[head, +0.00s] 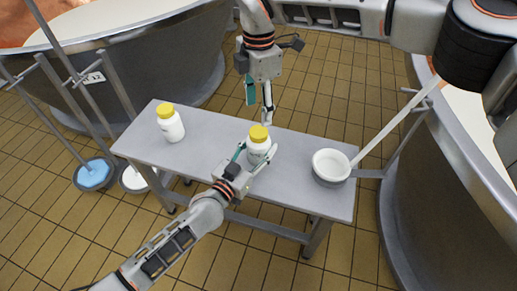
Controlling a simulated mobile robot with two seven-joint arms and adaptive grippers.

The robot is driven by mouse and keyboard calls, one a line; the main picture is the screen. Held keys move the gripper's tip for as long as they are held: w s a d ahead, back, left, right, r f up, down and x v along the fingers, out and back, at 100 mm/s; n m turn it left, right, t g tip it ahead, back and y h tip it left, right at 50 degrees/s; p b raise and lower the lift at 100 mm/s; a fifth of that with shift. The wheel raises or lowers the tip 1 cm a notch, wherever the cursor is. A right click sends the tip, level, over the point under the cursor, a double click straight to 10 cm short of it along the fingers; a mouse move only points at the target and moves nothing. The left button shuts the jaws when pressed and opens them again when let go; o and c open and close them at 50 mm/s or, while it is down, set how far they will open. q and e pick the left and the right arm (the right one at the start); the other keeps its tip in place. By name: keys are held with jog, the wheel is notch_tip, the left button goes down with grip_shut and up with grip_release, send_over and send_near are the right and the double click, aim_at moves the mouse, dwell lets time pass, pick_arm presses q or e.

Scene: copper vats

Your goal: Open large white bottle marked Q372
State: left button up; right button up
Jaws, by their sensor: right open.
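A white bottle with a yellow cap (258,145) stands upright on the grey bench. A second white bottle with a yellow cap (171,124) stands further left on the bench. Their markings are too small to read, so I cannot tell which is Q372. My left gripper (255,158) has its fingers on both sides of the middle bottle and looks shut on its body, below the cap. My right gripper (259,104) is open and empty, pointing down above and behind this bottle's cap, apart from it.
The grey bench (215,133) has free room between the bottles. A white-topped round container (331,167) with a long handle sits at its right end. Large vats stand at left (150,75) and right (440,200). A blue-filled pan (93,174) is on the floor at left.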

pick_arm(q)
jog(key=o, duration=0.4)
